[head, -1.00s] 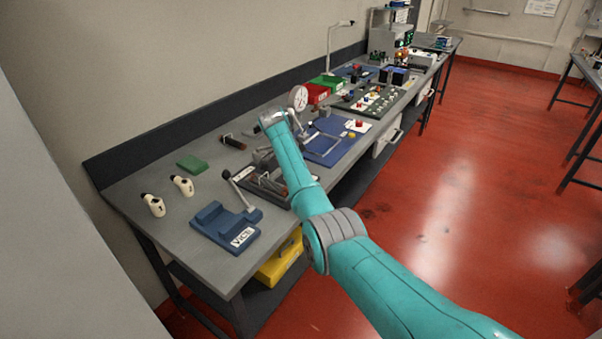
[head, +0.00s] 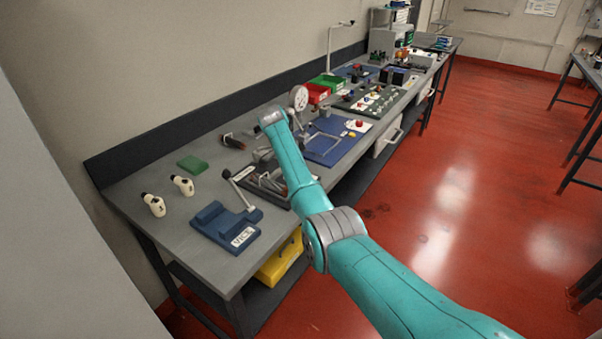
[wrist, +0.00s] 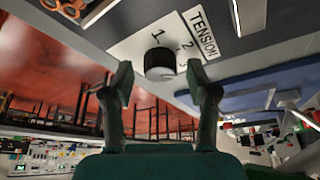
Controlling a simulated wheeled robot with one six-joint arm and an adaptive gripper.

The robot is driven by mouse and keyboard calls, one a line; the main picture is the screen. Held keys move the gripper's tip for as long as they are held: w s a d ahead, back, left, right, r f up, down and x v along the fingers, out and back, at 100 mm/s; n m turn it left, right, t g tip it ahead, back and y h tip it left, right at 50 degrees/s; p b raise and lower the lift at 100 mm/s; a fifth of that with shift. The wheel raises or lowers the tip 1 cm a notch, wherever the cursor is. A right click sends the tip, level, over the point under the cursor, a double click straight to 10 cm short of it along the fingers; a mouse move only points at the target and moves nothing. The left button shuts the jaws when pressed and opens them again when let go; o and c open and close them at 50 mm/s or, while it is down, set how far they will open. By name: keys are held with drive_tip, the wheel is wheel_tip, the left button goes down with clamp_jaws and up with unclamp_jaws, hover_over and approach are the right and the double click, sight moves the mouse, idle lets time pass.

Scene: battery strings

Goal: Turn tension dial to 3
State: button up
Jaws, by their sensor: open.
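The tension dial is a dark round knob (wrist: 160,63) on a white plate (wrist: 133,48) printed TENSION, with the numbers 1 and 2 readable and a 3 partly covered by the knob. In the wrist view, my gripper (wrist: 160,78) is open, with one dark green finger to each side of the knob's near edge. I cannot tell whether the fingers touch it, and no pointer mark on the knob is readable. In the head view my teal arm reaches over the bench, and the gripper and dial cannot be made out there.
The long grey bench (head: 165,225) runs along the wall. A blue VICE fixture (head: 222,232) stands at its near end, with white-handled tools (head: 155,204) to the left. A blue mat (head: 330,148) and red and green bins (head: 318,93) lie beyond my arm. Red floor is open at right.

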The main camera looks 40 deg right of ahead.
sight(267, 182)
drive_tip(key=shift+v, duration=1.25)
drive_tip(key=a, duration=0.4)
drive_tip(key=w+a, duration=0.1)
drive_tip(key=a, duration=0.3)
drive_tip(key=w+a, duration=0.1)
drive_tip(key=a, duration=0.3)
drive_tip(key=shift+w, duration=0.15)
drive_tip(key=shift+r, duration=0.1)
